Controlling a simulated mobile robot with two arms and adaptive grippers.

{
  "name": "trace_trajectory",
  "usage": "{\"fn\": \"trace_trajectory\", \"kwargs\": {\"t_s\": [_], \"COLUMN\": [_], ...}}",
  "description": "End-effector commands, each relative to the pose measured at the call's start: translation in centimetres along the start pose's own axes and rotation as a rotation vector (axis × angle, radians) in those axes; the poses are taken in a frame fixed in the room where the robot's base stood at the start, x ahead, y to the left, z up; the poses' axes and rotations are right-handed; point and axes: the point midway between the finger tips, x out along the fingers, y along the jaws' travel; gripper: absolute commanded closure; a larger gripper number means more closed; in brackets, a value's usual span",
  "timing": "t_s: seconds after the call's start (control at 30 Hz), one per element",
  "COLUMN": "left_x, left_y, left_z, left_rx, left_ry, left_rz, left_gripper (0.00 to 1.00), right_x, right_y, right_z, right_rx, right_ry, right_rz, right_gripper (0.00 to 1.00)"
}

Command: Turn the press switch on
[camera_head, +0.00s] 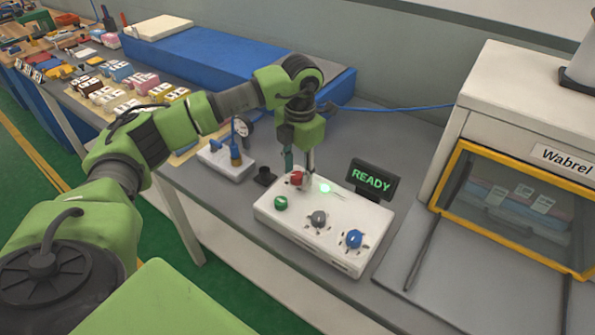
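A white control box (338,252) lies on the grey table below my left gripper. It carries a red control (297,178), a green button (281,203), a grey knob (319,218), a blue knob (354,239) and a glowing green light (325,188). My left gripper (299,170) points down at the box's far left corner. Its fingers show slightly apart, right at the red control. I cannot tell whether they touch or clasp it. A dark display (373,180) behind the box reads READY in green. My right gripper is not in view.
A white machine (510,100) with a yellow-framed window stands at the right. A small white device (226,163) with a gauge and a black cup (265,177) are left of the box. A blue box (190,50) and several small packs lie farther back.

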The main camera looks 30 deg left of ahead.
Motion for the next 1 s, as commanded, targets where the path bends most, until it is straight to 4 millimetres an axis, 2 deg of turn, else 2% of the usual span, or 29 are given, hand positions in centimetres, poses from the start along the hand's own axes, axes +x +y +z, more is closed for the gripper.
{"fn": "trace_trajectory", "kwargs": {"t_s": [0.5, 0.7, 1.0], "left_x": [-9.8, -11.4, -11.6], "left_y": [-0.1, 0.0, 0.0], "left_z": [0.1, 0.0, 0.0], "left_rx": [0.001, 0.0, 0.0], "left_ry": [-0.005, -0.002, -0.001], "left_rz": [0.0, 0.0, 0.0], "left_gripper": [0.6, 0.6, 0.6], "right_x": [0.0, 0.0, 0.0], "right_y": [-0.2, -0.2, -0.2], "right_z": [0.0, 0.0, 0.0], "right_rx": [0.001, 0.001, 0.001], "right_ry": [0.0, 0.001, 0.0], "right_rz": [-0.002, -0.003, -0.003], "right_gripper": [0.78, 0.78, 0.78]}}
